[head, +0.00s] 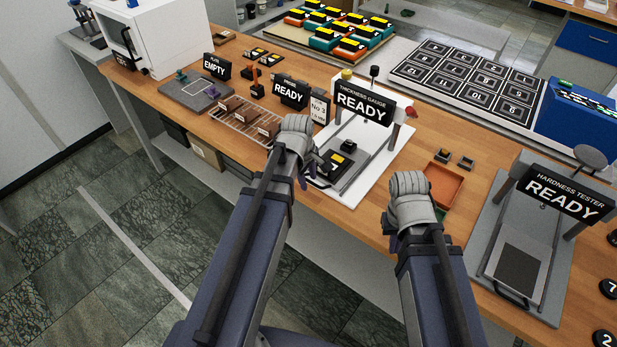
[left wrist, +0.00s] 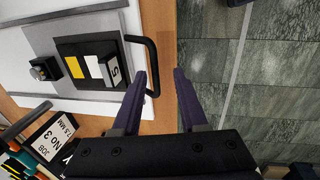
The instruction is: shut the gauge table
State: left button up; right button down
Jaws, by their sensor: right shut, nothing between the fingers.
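The thickness gauge (head: 362,108) stands in the middle of the bench with a READY sign. Its grey table (left wrist: 40,38) sits slid out toward the bench's front edge on a white base (head: 385,160). A black pad on the table carries a black block with a yellow and white label (left wrist: 95,66). The table's black handle (left wrist: 153,60) faces the front edge. My left gripper (left wrist: 161,76) is open at the handle, with the handle's bar between the fingers, closer to the left finger. My right gripper (head: 394,242) is shut and empty in front of the orange tray.
The orange tray (head: 441,186) lies right of the gauge. The hardness tester (head: 563,193) stands further right. A wire rack (head: 240,122) and a JOB NO 3 card (left wrist: 53,136) are left of the gauge. Open floor lies in front of the bench.

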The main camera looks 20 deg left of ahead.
pick_arm(q)
jog(key=shift+w, duration=0.1)
jog(key=shift+r+p, duration=0.8)
jog(key=shift+p, duration=0.05)
notch_tip(320, 180, up, 6)
jog(key=s+p, duration=0.1)
jog(key=p, duration=0.5)
jog(key=shift+s+a, duration=0.2)
jog(key=s+d+f+m+g+y+b, duration=0.1)
jog(key=s+d+f+m+g+b, duration=0.1)
jog(key=s+d+m, duration=0.9)
jog(key=d+m, duration=0.4)
jog(key=m, duration=0.3)
jog(key=shift+s+d+f+y, duration=0.2)
jog(key=shift+s+d+y, duration=0.2)
